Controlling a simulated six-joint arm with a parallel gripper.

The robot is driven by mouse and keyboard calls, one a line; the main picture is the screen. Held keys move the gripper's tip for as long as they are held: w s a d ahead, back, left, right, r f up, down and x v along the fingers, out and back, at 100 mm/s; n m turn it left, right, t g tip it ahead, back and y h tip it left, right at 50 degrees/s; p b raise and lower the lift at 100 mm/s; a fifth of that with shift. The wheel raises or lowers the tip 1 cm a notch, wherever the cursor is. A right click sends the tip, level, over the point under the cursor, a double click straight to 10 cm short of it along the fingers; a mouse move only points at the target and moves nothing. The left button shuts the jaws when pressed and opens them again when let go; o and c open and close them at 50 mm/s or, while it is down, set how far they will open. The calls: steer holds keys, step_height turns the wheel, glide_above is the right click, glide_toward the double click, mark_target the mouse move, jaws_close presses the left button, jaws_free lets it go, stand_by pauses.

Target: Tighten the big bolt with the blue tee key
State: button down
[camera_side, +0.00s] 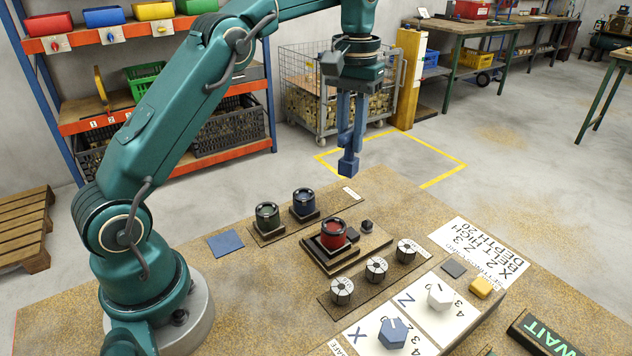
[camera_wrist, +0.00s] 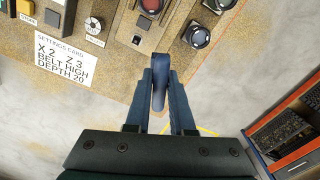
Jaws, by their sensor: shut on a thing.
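My gripper (camera_side: 347,150) hangs in the air beyond the far edge of the bench. Its two blue-grey fingers are shut on a blue piece (camera_side: 348,166), which looks like the blue tee key. In the wrist view the blue piece (camera_wrist: 160,80) stands between the fingertips, its rounded end upward in the picture; its full shape is hidden. I cannot clearly pick out the big bolt. A small dark block (camera_side: 367,226) sits on the plate beside the red-topped round fixture (camera_side: 333,233), and a small dark square (camera_wrist: 137,40) shows in the wrist view.
Several grey dials, a white knob (camera_side: 439,296) and a blue knob (camera_side: 396,333) are nearer. A settings card (camera_side: 480,252) lies at right. A wire cage (camera_side: 310,95) stands behind my gripper.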

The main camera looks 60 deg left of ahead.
steer(key=shift+m, duration=0.7)
steer(key=shift+w+d+f, duration=0.2)
steer(key=shift+d+f, duration=0.65)
steer(key=shift+f, duration=0.35)
steer(key=shift+w+d+f, duration=0.15)
steer(key=shift+d+f, duration=0.75)
steer(key=shift+f, duration=0.35)
steer(key=shift+w+d+f, duration=0.2)
steer(key=shift+d+f, duration=0.65)
steer(key=shift+f, duration=0.35)
steer(key=n, duration=1.4)
steer(key=shift+n, duration=0.4)
steer(key=shift+f, duration=1.05)
